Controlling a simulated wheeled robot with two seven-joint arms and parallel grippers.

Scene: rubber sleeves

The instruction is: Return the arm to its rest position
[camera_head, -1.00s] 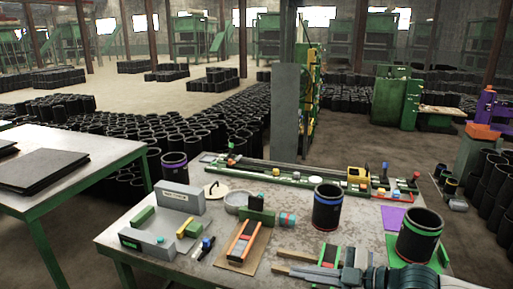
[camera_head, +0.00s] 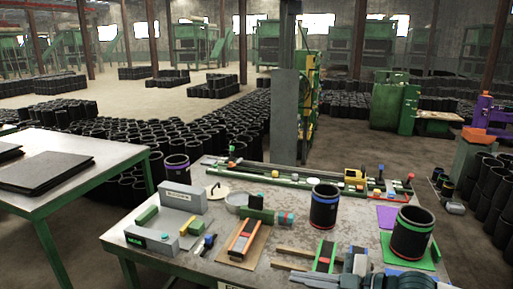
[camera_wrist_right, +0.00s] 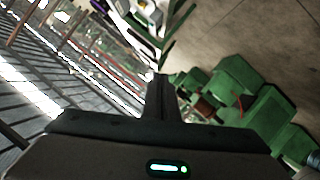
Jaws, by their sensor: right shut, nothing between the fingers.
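My right arm comes in at the lower right edge of the head view. Its gripper (camera_head: 312,279) is low over the front edge of the work table (camera_head: 215,270), shut and empty, partly cut off by the frame. In the right wrist view its fingers (camera_wrist_right: 160,95) are together with nothing between them. Three black rubber sleeves stand upright, clear of the gripper: one with a blue band (camera_head: 324,208), one with a green band (camera_head: 411,235) on a green mat (camera_head: 434,256), and one with a purple band (camera_head: 177,172). My left gripper is out of view.
Grey boxes (camera_head: 182,197) and a board with an orange-edged tool (camera_head: 243,240) lie on the table. A long green-railed fixture (camera_head: 290,174) runs along its back. A second table (camera_head: 70,160) stands left. A grey post (camera_head: 285,115) rises behind.

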